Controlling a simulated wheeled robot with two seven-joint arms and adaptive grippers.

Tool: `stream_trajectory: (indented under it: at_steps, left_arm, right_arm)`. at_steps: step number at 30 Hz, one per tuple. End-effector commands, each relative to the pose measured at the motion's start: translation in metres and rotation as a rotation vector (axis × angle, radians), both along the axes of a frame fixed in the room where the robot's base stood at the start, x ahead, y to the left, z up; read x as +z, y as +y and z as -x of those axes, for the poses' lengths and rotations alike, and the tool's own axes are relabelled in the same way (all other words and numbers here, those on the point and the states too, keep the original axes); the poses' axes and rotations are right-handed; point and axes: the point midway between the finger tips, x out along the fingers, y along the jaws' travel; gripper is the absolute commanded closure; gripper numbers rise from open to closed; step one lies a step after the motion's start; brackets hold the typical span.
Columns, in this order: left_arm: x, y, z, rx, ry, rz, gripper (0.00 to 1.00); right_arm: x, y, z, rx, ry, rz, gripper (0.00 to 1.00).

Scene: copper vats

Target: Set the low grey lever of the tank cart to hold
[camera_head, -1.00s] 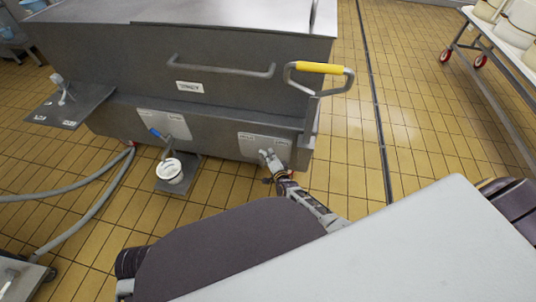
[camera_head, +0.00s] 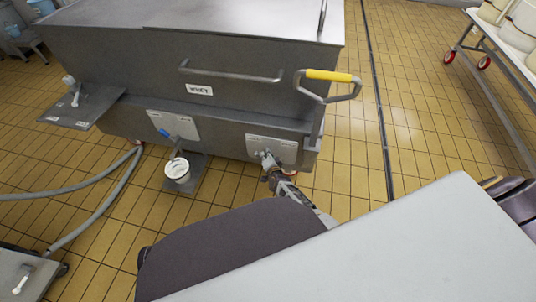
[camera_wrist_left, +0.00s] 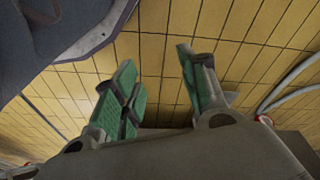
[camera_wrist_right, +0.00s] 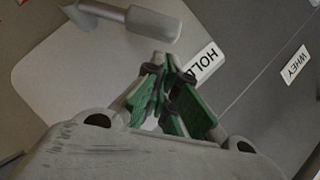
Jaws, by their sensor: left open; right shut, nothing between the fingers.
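The steel tank cart (camera_head: 240,75) stands before me with a pale panel (camera_head: 287,148) low on its right side. My right gripper (camera_head: 266,159) is at this panel and hides part of it. In the right wrist view, this gripper (camera_wrist_right: 160,75) is shut and empty. The grey lever (camera_wrist_right: 152,22) lies just past its fingertips, apparently apart from them. A HOLD label (camera_wrist_right: 207,62) is beside the fingertips, near the lever's free end. I cannot tell the lever's setting. My left gripper (camera_wrist_left: 160,82) is open and empty above the floor.
A second panel (camera_head: 190,127) with a blue-handled lever (camera_head: 164,133) is to the left, over a white bucket (camera_head: 177,171). A yellow-gripped handle (camera_head: 328,75) sticks out at the cart's right corner. Hoses (camera_head: 100,200) lie at left.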

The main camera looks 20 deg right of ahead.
Motion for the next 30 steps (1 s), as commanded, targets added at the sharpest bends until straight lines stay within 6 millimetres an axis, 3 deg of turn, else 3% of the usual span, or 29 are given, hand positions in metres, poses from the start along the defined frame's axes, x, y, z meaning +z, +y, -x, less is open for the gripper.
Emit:
stream_trajectory:
  at_steps: [15,30]
  left_arm:
    - [0.004,-0.001,-0.004,0.000,-0.012,0.005,0.58]
    - [0.007,-0.002,-0.001,0.000,-0.013,0.008,0.58]
  right_arm:
    - [-0.004,0.019,-0.013,0.000,-0.002,-0.002,1.00]
    - [-0.004,0.020,-0.014,0.000,-0.002,-0.002,1.00]
